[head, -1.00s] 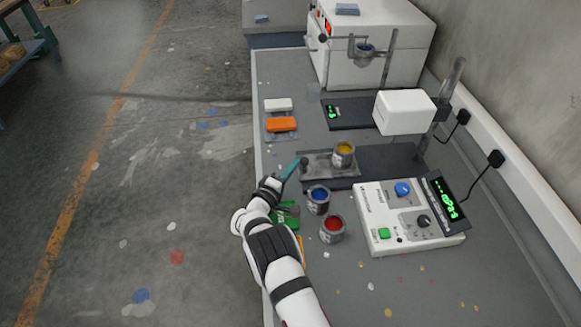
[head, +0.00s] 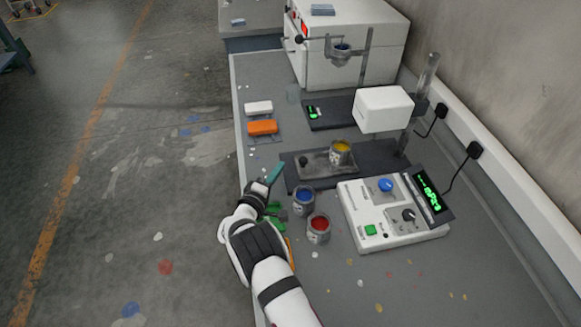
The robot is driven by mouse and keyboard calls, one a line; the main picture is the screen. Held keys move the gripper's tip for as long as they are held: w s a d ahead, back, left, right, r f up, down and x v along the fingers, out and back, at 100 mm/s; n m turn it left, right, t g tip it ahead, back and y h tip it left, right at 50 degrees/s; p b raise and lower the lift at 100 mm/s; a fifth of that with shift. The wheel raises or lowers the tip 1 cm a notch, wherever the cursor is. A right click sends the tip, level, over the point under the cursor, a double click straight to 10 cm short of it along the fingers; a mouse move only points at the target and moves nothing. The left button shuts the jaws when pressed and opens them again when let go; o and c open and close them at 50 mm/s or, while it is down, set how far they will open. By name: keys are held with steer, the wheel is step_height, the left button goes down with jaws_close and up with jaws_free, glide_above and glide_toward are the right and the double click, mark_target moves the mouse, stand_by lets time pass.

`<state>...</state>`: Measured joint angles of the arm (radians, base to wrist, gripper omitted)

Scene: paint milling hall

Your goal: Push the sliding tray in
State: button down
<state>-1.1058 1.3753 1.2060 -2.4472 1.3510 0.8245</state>
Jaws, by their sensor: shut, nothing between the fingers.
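The sliding tray (head: 316,165) is grey and shallow, with a dark round knob (head: 303,161) at its left end. It lies on a dark base plate (head: 375,154), and a can of yellow paint (head: 341,152) stands on it. The tray's right end is close to the white boxy head (head: 384,108) on its post; whether it reaches a stop cannot be told. My gripper (head: 275,172), with teal fingers, is shut and empty. It is left of the knob, with a visible gap between them.
Cans of blue (head: 304,200) and red paint (head: 318,228) stand just right of my arm. A control box (head: 390,215) is at the right. White (head: 258,107) and orange blocks (head: 262,127) lie farther back. Green items (head: 275,222) lie partly hidden by my arm.

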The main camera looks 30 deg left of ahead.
steer(key=v, duration=0.8)
steer(key=shift+s+d, duration=0.1)
steer(key=shift+s, duration=0.15)
steer(key=shift+s+d+r, duration=0.15)
steer(key=shift+d+r, duration=0.05)
steer(key=w+d+m+g+h, duration=0.1)
steer(key=d+h, duration=0.1)
steer(key=w+d+r+m+g+h, duration=0.1)
steer(key=g+h, duration=0.1)
steer(key=shift+w+d+r, duration=0.15)
steer(key=shift+w+d, duration=0.05)
steer(key=shift+d, duration=0.2)
step_height(320, 180, up, 7)
steer(key=w+a+m+g+y, duration=0.2)
steer(key=m+g+y, duration=0.15)
steer(key=g, duration=0.35)
steer(key=shift+n, duration=0.25)
steer(key=x, duration=0.9)
steer(key=shift+w+a, duration=0.1)
steer(key=w, duration=0.2)
steer(key=w+f, duration=0.1)
steer(key=shift+w+d, duration=0.15)
steer(key=shift+d, duration=0.25)
steer(key=shift+w+d, duration=0.15)
steer(key=shift+w, duration=0.2)
